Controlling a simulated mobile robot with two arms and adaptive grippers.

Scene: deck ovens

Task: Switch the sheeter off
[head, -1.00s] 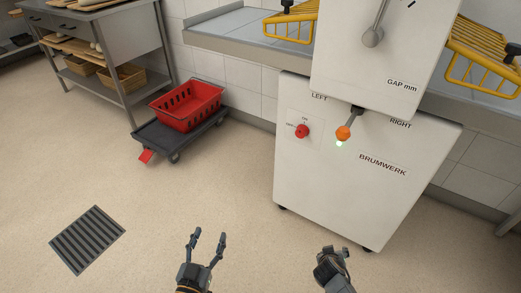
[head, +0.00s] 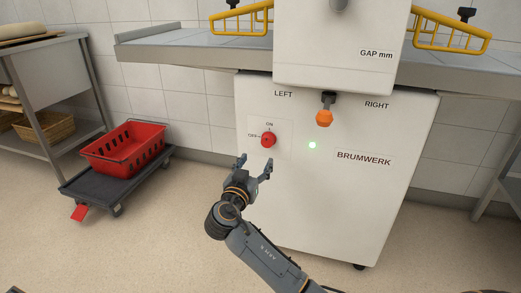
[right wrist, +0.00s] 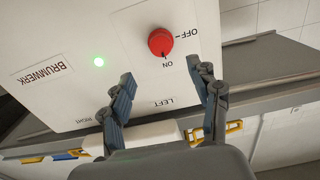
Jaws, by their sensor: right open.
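The sheeter is the white cabinet (head: 330,200) marked BRUMWERK. On its front is a red rotary switch (head: 268,140), with ON above it and OFF to its left. In the right wrist view, seen upside down, the red switch (right wrist: 160,42) has its dark mark towards ON. The green lamp (head: 312,145) is lit. My right gripper (head: 254,163) is open and empty, just below and left of the switch in the head view. In the right wrist view its fingers (right wrist: 166,76) point towards the switch, apart from it. My left gripper is out of view.
An orange-knobbed lever (head: 324,117) hangs right of the switch. Yellow guards (head: 242,20) and the sheeter's side table (head: 190,48) jut out above. A red crate (head: 125,150) on a dark dolly (head: 90,190) stands at the left, with open floor in front.

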